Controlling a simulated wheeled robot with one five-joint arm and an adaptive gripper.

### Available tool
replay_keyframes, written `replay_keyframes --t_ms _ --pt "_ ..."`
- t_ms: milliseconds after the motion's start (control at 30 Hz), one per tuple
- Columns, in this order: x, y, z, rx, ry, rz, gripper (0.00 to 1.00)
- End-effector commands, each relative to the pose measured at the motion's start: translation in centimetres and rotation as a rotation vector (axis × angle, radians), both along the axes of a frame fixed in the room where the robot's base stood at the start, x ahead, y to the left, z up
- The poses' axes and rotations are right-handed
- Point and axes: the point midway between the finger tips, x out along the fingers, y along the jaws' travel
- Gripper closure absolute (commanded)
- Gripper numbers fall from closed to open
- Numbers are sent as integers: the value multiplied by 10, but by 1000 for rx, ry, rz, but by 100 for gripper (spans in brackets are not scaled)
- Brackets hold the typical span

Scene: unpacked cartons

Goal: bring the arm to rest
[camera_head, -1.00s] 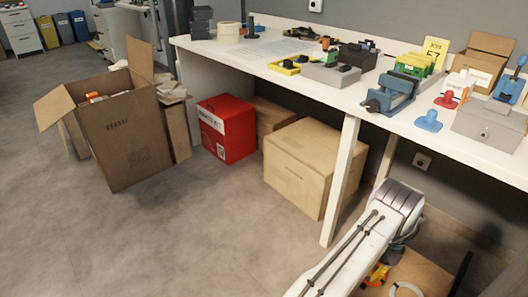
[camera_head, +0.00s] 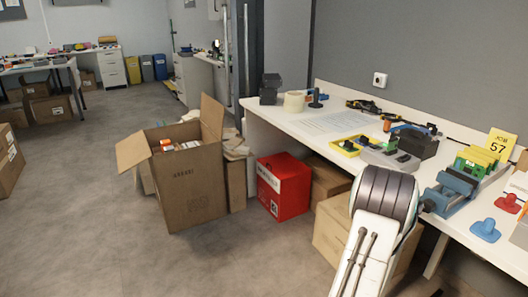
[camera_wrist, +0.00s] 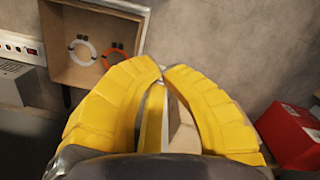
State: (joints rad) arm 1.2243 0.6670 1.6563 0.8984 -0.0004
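My arm (camera_head: 375,230) rises from the bottom of the head view, with its thick rounded joint in front of the workbench edge. My gripper (camera_wrist: 161,70) does not show in the head view. In the wrist view its two yellow fingers curve together and their tips almost meet. Nothing is held between the tips.
The white workbench (camera_head: 318,128) carries tools, with a blue vise (camera_head: 450,192) near my arm. A red box (camera_head: 284,187) and an open carton (camera_head: 190,190) stand on the floor.

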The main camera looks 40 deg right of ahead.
Motion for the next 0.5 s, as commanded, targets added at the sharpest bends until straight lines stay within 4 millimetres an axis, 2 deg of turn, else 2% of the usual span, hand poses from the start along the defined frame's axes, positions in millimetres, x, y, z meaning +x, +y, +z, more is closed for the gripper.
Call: replay_keyframes --t_ms 33,167,300,500 --pt "18 14 38 -18 -7 52 100" --pt "55 51 98 -50 -23 169 100" --pt "86 99 161 -85 -46 301 100" --pt "112 179 249 -133 -91 501 100"
